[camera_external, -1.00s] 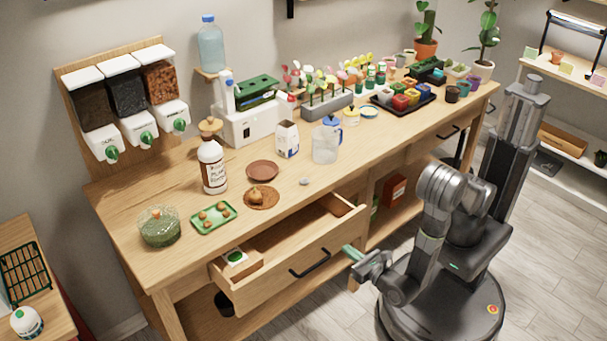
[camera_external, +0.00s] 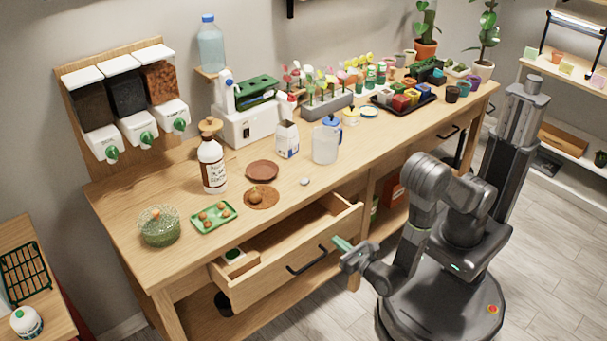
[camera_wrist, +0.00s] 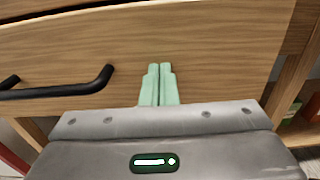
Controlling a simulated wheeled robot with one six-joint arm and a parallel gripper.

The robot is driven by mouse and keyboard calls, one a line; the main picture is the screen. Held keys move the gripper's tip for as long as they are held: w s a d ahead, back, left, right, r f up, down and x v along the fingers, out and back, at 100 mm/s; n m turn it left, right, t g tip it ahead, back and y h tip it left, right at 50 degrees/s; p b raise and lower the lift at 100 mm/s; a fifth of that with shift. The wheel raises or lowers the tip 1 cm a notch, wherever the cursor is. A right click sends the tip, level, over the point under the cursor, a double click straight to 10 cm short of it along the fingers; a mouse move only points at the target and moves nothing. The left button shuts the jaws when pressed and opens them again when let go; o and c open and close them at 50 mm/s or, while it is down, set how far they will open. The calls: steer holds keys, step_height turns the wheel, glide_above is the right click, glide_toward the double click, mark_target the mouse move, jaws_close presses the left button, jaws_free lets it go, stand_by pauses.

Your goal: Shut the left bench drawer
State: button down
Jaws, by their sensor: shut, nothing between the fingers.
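The left bench drawer (camera_external: 274,278) is partly pulled out below the bench top, with its inside showing from above. A black bar handle (camera_external: 307,260) is on its wooden front; the handle also shows at left in the wrist view (camera_wrist: 62,90). My gripper (camera_external: 338,243) is at the drawer front, right of the handle. In the wrist view my gripper's two pale green fingers (camera_wrist: 159,70) are together with nothing between them. Their tips overlap the drawer front (camera_wrist: 215,50) and appear to touch it; exact contact is hard to see.
A small wooden box (camera_external: 238,265) sits in the drawer's left end. The bench top (camera_external: 330,187) above carries a brown bottle (camera_external: 212,165), a green tray (camera_external: 213,217), a clear jug (camera_external: 326,142) and seedling pots. Open shelf space lies right of the drawer.

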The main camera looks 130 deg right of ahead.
mark_target(311, 231)
steer(key=d+b, duration=0.2)
steer(key=d, duration=1)
steer(key=shift+d, duration=0.5)
steer(key=shift+d+r, duration=0.2)
steer(key=shift+a, duration=0.5)
steer(key=a, duration=1.3)
steer(key=shift+a+f, duration=0.2)
steer(key=shift+a, duration=0.1)
steer(key=d, duration=1.4)
steer(key=shift+d, duration=0.1)
